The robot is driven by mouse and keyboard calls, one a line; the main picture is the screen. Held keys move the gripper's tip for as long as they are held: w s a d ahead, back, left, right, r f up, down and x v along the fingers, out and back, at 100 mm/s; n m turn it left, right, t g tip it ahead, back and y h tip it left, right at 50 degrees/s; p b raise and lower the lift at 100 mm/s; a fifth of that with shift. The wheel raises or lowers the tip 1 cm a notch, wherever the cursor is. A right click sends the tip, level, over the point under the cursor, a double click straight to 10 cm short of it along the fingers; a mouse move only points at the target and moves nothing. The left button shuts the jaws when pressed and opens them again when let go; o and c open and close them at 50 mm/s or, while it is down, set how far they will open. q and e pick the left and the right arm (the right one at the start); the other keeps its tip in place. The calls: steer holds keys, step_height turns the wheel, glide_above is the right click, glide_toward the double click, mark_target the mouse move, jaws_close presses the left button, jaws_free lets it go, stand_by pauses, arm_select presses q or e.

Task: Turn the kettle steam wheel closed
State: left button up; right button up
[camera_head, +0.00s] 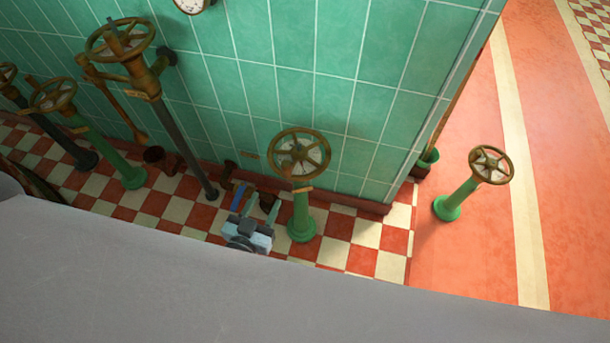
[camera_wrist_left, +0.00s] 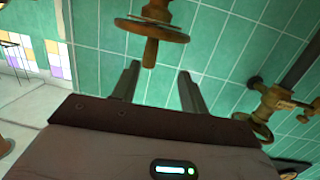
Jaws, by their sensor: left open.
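Several brown-bronze handwheels on posts show in the head view; which one the task means is not marked. The nearest to my left gripper (camera_head: 252,198) is a spoked handwheel (camera_head: 299,153) on a green post, to the right of and above the gripper in the picture. In the left wrist view, a wheel (camera_wrist_left: 152,31) shows edge-on, with its wooden knob (camera_wrist_left: 151,53) just beyond the gap of my left gripper (camera_wrist_left: 159,71). The fingers are apart with nothing between them. I cannot tell whether they touch the knob. My right gripper is out of view.
A green tiled wall (camera_head: 290,60) stands behind the wheels. Other wheels (camera_head: 120,40) on posts stand to the left, and a small one (camera_head: 491,165) on a green post stands right. Red floor (camera_head: 465,260) is open there. A large grey surface (camera_head: 250,300) fills the front.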

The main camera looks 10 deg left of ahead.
mark_target(285, 171)
arm_select(q)
steer(key=shift+t, duration=0.8)
steer(key=shift+w+d+r+b, duration=0.2)
steer(key=shift+w+d, duration=0.3)
steer(key=shift+w, duration=1.4)
steer(key=shift+w+d+r+b, duration=0.2)
steer(key=shift+w+d, duration=0.3)
steer(key=shift+w, duration=1.45)
steer(key=shift+w+d+r+b, duration=0.2)
steer(key=shift+w+d, duration=0.3)
steer(key=shift+w, duration=1.4)
jaws_close()
